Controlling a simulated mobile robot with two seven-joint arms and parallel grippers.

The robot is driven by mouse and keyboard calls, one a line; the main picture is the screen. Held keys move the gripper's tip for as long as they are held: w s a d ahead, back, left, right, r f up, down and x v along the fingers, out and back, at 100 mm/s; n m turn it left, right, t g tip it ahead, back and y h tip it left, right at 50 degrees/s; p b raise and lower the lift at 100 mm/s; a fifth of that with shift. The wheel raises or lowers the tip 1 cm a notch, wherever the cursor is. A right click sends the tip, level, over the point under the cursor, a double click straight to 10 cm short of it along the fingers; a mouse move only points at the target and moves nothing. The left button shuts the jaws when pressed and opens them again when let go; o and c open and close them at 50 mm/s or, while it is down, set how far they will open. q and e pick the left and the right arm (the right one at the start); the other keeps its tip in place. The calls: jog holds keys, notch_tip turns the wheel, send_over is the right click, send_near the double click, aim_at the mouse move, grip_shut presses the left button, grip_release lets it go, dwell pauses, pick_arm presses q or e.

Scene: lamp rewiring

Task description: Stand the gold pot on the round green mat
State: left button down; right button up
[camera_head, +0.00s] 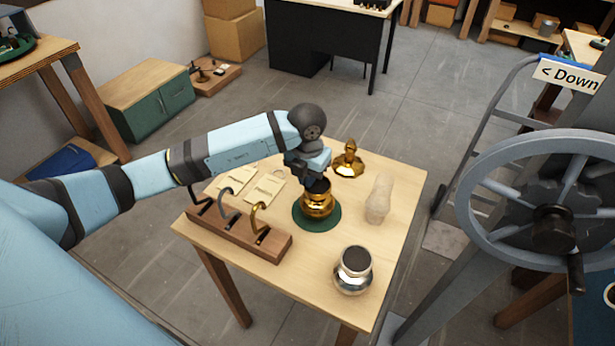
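The gold pot (317,206) is upright over the middle of the round green mat (300,222) on the small wooden table. Its base appears to rest on the mat, though a very small gap cannot be ruled out. My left gripper (318,186) points down at the pot's mouth, with its dark fingers at the rim. The fingers and the rim overlap in this view, so I cannot tell whether they grip it. My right gripper is not in view.
A wooden rack with hooks (238,235) stands left of the mat, with pale cards (265,189) behind it. A gold finial piece (349,162), a pale vase-like piece (378,200) and a silver pot (353,272) stand around the mat. A large grey wheel (480,205) is at right.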

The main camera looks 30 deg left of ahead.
pick_arm(q)
jog(key=shift+f, duration=0.35)
jog(key=shift+f, duration=0.2)
jog(key=c, duration=1.3)
grip_release()
jog(key=shift+r, duration=0.1)
jog(key=shift+r, duration=0.1)
